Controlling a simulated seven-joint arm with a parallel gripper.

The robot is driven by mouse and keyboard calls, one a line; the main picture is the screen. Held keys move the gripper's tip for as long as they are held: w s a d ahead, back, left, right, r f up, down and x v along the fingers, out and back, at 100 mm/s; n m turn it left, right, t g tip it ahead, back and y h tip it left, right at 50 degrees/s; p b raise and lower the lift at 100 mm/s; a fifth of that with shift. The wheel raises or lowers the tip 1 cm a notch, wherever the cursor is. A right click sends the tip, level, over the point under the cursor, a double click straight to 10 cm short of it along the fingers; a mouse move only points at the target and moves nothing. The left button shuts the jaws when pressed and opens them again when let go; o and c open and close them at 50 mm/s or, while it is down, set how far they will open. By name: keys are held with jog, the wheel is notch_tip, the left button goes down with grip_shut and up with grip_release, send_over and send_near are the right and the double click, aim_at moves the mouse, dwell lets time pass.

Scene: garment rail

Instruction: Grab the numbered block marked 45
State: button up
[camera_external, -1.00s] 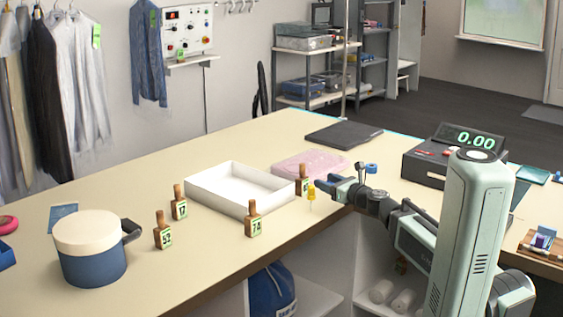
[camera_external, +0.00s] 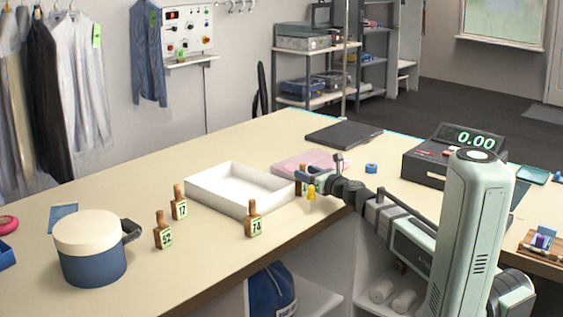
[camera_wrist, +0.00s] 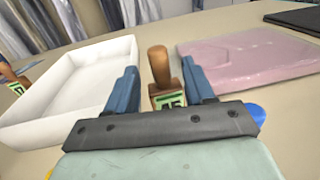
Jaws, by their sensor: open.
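The block marked 45 (camera_wrist: 160,66) stands upright in the wrist view, a brown wooden piece with a rounded knob and a green-edged label. The lower part of its label is hidden by my gripper's dark palm bar. My gripper (camera_wrist: 157,80) is open, with one blue finger on each side of the block and gaps showing. In the external view my gripper (camera_external: 304,180) is at the counter's front edge and largely covers this block (camera_external: 303,188). Other numbered blocks stand to the left: 74 (camera_external: 254,220), 17 (camera_external: 179,204) and 52 (camera_external: 162,232).
A white tray (camera_external: 205,191) lies left of the block and a pink folded packet (camera_wrist: 245,60) lies right of it. A yellow item (camera_external: 311,193) is close by my gripper. A blue ring-shaped item (camera_external: 371,168) and a scale (camera_external: 430,165) are farther right.

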jog(key=x, duration=0.4)
jog(key=shift+w+a, duration=0.15)
jog(key=shift+w, duration=0.15)
grip_shut()
